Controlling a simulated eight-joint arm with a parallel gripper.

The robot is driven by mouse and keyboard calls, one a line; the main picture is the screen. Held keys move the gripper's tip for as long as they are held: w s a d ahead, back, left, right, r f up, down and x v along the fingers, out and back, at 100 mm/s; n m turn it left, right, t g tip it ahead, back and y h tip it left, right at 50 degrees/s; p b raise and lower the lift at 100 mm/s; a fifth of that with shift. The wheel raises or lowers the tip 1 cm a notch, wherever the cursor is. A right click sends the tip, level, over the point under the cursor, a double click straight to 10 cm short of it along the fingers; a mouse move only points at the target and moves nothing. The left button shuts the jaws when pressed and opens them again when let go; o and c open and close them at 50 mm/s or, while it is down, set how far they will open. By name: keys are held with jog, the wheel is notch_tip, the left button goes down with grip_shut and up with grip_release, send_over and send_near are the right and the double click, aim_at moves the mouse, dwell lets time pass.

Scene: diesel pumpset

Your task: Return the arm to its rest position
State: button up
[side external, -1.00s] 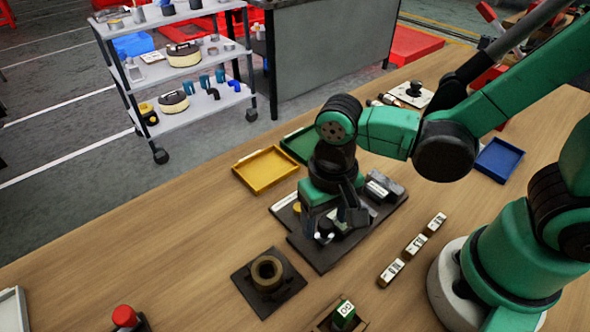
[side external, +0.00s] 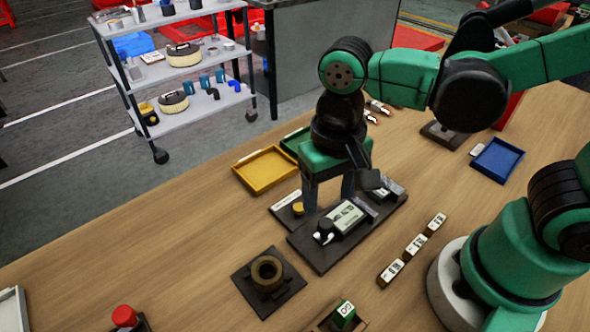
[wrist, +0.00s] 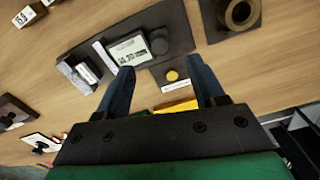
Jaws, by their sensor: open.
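My gripper (side external: 328,192) is open and empty above the far edge of the dark plate (side external: 322,262) that bears a device with a display (side external: 346,218) and a dark round knob (side external: 325,228). In the wrist view the two blue fingers of my gripper (wrist: 160,85) are spread wide, with bare table, the display device (wrist: 128,48) and a small plate with a yellow button (wrist: 172,75) beyond them. Nothing is between the fingers. My arm reaches across the table from the right.
A yellow tray (side external: 265,172) and a partly hidden green tray (side external: 292,142) lie behind. A blue tray (side external: 497,160) is at the right. A brown ring (side external: 267,270) on a dark base, a red button (side external: 124,316) and several small labelled blocks (side external: 416,246) stand on the table.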

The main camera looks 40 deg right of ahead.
jog(key=w+d+r+n+t, duration=0.1)
jog(key=w+d+r+t, duration=0.1)
jog(key=d, duration=0.3)
jog(key=w+d+r+n+t, duration=0.1)
jog(key=w+d+r+t, duration=0.1)
jog(key=d+t, duration=0.3)
jog(key=shift+w+r+n, duration=0.15)
jog(key=shift+w+n, duration=0.15)
jog(key=shift+w, duration=0.05)
